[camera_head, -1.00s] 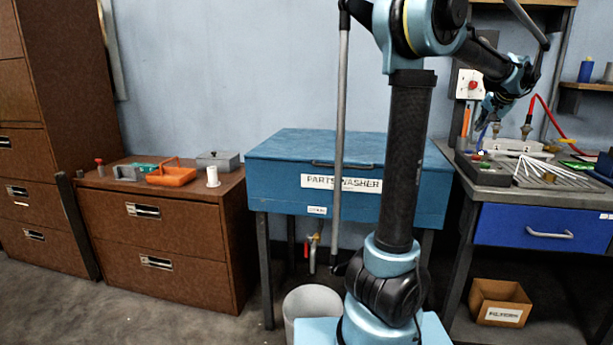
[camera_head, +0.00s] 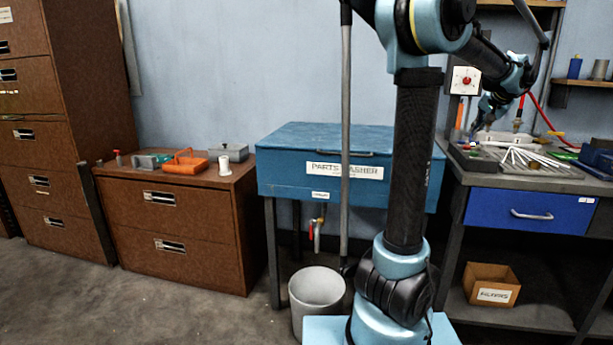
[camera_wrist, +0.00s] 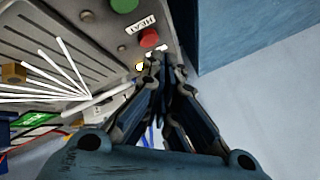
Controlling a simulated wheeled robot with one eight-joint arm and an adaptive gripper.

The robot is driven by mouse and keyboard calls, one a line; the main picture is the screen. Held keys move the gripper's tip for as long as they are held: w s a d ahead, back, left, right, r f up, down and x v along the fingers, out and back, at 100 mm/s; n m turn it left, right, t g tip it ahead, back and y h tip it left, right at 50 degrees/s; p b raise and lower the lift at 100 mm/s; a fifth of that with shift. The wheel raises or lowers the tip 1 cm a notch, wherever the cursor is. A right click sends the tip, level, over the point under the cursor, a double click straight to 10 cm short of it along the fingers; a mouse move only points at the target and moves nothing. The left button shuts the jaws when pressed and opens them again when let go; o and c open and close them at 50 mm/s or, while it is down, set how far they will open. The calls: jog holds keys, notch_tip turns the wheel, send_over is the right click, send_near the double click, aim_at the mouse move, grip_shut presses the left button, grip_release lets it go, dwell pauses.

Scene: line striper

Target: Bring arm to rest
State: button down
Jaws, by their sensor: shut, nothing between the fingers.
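My gripper (camera_head: 478,122) is at the upper right in the head view, raised near the left end of the workbench (camera_head: 555,180). The arm rises from my base and bends over to the right. In the wrist view my gripper (camera_wrist: 162,62) has its fingers together with nothing between them. Its fingertips overlap the edge of a grey panel (camera_wrist: 100,60) with a red button (camera_wrist: 149,37), a green button (camera_wrist: 124,4) and a HEAT label. I cannot tell whether the fingertips touch the panel.
The blue parts washer (camera_head: 290,165) stands left of the bench, behind my arm. White rods (camera_head: 522,158) lie on the bench. A grey bin (camera_head: 316,295) stands beside my base. A brown cabinet (camera_head: 190,225) bears an orange tray (camera_head: 186,164). Floor at the lower left is clear.

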jog(key=s+a+f+n+g+y, duration=0.15)
jog(key=s+a+f, duration=0.25)
jog(key=a, duration=0.6)
jog(key=s+a+f+n+g, duration=0.1)
jog(key=s+a+f+n, duration=0.15)
jog(key=a, duration=0.85)
jog(key=s+a+f+n+g+y, duration=0.1)
jog(key=s+a+f, duration=0.4)
jog(key=a, duration=0.5)
jog(key=s+a+f+n+g, duration=0.1)
jog(key=s+a+f, duration=0.2)
jog(key=s+f, duration=0.3)
jog(key=s+a+f+n+g+h, duration=0.1)
jog(key=s+a+f+n, duration=0.1)
jog(key=s+a+f, duration=0.2)
jog(key=s+a+f+n+g, duration=0.1)
jog(key=s+a+f+n, duration=0.1)
jog(key=s+f, duration=0.5)
jog(key=s+a, duration=0.1)
jog(key=s, duration=0.2)
jog(key=shift+a+f+h, duration=0.3)
jog(key=shift+a+h, duration=0.05)
jog(key=shift+a, duration=0.05)
